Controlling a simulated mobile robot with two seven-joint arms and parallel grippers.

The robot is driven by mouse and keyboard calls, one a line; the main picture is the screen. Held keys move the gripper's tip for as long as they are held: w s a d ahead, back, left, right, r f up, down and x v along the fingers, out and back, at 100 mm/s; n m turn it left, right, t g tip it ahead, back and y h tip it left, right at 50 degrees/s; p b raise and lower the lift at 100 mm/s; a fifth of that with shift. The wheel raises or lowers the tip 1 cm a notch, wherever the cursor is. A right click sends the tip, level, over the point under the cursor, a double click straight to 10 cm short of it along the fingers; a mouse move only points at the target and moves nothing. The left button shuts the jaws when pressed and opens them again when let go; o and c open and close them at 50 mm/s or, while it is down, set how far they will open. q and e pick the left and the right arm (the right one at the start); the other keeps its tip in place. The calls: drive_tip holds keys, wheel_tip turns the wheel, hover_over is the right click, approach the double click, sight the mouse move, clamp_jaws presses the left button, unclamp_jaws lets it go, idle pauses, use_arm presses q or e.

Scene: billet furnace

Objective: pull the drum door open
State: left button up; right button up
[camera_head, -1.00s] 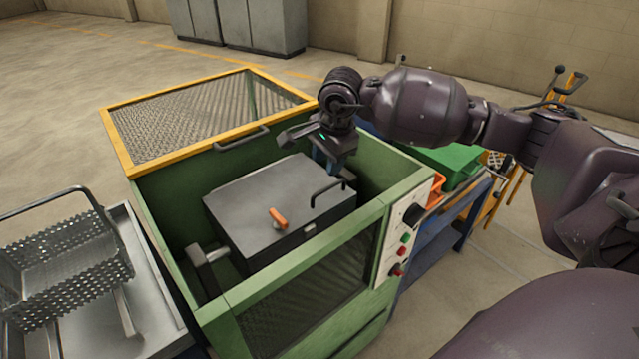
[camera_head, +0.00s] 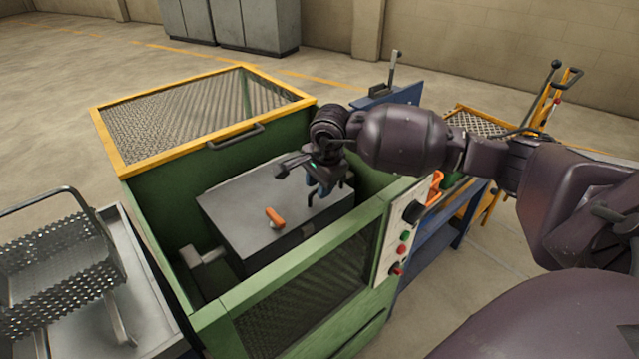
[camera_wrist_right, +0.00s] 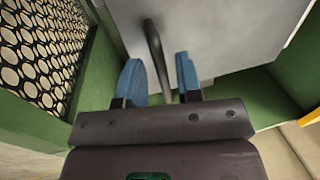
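The grey drum door (camera_head: 240,212) is the flat top of the box inside the green machine, and it lies shut. It carries an orange latch (camera_head: 275,217) near its front edge and a dark bar handle (camera_head: 342,184) at its right. My right gripper (camera_head: 321,190) is over the handle and partly hides it. In the right wrist view, the blue fingers (camera_wrist_right: 160,78) are apart, and the handle (camera_wrist_right: 153,45) reaches down between them with gaps on both sides. The grey door (camera_wrist_right: 215,35) lies beyond. My left gripper is not in view.
The green machine's yellow-framed mesh lid (camera_head: 205,118) stands open at the back. Its front wall (camera_head: 300,285) and control panel (camera_head: 403,235) border the opening. A perforated basket (camera_head: 55,265) rests on a metal tray at left. A blue table (camera_head: 455,225) stands at right.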

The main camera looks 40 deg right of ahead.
clamp_jaws()
drive_tip(key=shift+r, duration=0.15)
